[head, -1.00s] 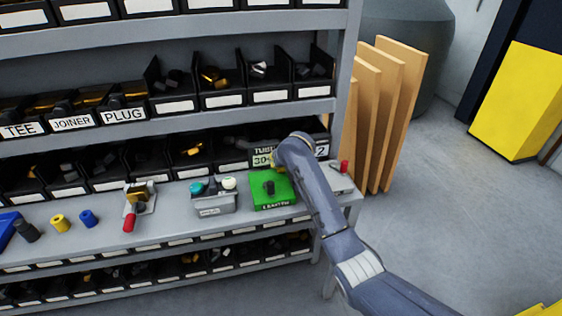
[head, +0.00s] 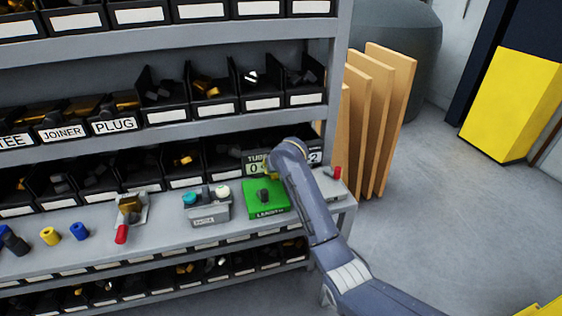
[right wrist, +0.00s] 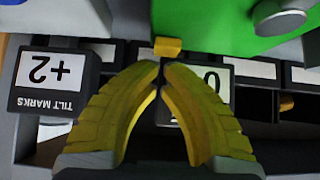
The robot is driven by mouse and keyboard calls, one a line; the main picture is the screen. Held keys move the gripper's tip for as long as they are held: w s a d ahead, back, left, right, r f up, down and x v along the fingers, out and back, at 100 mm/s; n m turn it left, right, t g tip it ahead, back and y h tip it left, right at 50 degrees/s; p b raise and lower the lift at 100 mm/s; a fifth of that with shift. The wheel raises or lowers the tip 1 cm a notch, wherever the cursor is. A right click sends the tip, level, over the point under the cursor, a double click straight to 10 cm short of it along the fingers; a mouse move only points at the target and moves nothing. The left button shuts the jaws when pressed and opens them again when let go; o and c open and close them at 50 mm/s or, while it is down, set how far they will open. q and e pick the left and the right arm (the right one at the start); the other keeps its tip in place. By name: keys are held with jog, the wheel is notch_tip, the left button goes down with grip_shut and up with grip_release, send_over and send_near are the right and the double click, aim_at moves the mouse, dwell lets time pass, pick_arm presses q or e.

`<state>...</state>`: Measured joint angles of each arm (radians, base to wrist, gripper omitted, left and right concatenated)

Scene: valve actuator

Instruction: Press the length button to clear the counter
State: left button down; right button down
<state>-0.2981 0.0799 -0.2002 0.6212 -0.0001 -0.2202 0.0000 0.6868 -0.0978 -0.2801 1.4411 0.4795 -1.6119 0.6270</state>
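The green length box (head: 266,211), with a dark knob on top and a "LENGTH" label, stands on the bench shelf. In the right wrist view the box (right wrist: 225,18) shows at the top, with a small yellow button (right wrist: 168,46) on its edge. My right gripper (right wrist: 162,66) is shut and empty, its yellow fingertips together right at the button; whether they touch it I cannot tell. In the head view the right gripper is mostly hidden behind its wrist. The counter (head: 254,167) behind the box reads 0, and a finger partly covers it in the wrist view. My left gripper is not in view.
A second display (right wrist: 55,80) reads +2 tilt marks. A grey box with teal and white buttons (head: 207,206) and a red-handled clamp (head: 128,213) stand left of the green box. A red-handled device (head: 333,183) is to the right. Bins fill the shelves behind.

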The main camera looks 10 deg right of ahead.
jog(key=w+r+v, duration=0.1)
jog(key=v, duration=1)
jog(key=shift+s+a, duration=0.1)
jog(key=shift+s, duration=0.05)
dwell(0.3)
